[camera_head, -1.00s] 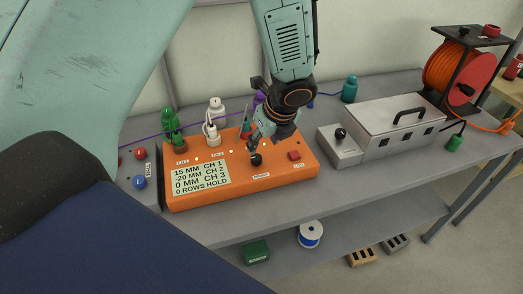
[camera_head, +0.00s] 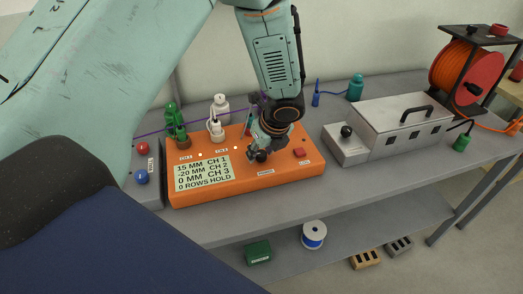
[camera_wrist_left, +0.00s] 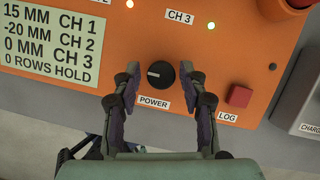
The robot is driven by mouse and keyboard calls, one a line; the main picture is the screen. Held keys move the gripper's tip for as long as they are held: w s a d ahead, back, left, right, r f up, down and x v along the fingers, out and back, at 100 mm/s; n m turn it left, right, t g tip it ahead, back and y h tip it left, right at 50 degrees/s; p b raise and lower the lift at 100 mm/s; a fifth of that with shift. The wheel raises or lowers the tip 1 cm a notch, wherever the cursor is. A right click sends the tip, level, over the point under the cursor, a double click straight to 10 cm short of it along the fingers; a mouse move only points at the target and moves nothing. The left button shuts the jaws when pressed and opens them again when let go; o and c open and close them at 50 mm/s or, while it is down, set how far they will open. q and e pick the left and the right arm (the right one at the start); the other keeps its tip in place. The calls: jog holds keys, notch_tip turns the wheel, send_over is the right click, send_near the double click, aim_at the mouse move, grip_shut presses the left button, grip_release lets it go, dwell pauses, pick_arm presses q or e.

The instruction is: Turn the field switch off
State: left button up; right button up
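An orange box (camera_head: 285,183) with a display reading channel values stands on the bench. On it is a round black knob (camera_wrist_left: 160,75) with a white mark pointing left, above a POWER label (camera_wrist_left: 153,103); the knob also shows in the head view (camera_head: 262,157). No label in view reads "field". My left gripper (camera_wrist_left: 160,84) is open, its fingers on either side of the knob with a gap on both sides. In the head view the left gripper (camera_head: 259,148) is low over the box and partly covers the knob. My right gripper is not in view.
A red LOG button (camera_wrist_left: 240,96) sits right of the knob. Green and white plugs (camera_head: 216,127) stand at the box's back. A grey box with a black knob (camera_head: 346,131) adjoins a metal case (camera_head: 400,118). An orange cable reel (camera_head: 468,65) stands at far right.

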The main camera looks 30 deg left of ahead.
pick_arm(q)
jog(key=shift+d, duration=0.15)
jog(key=c, duration=0.4)
grip_shut()
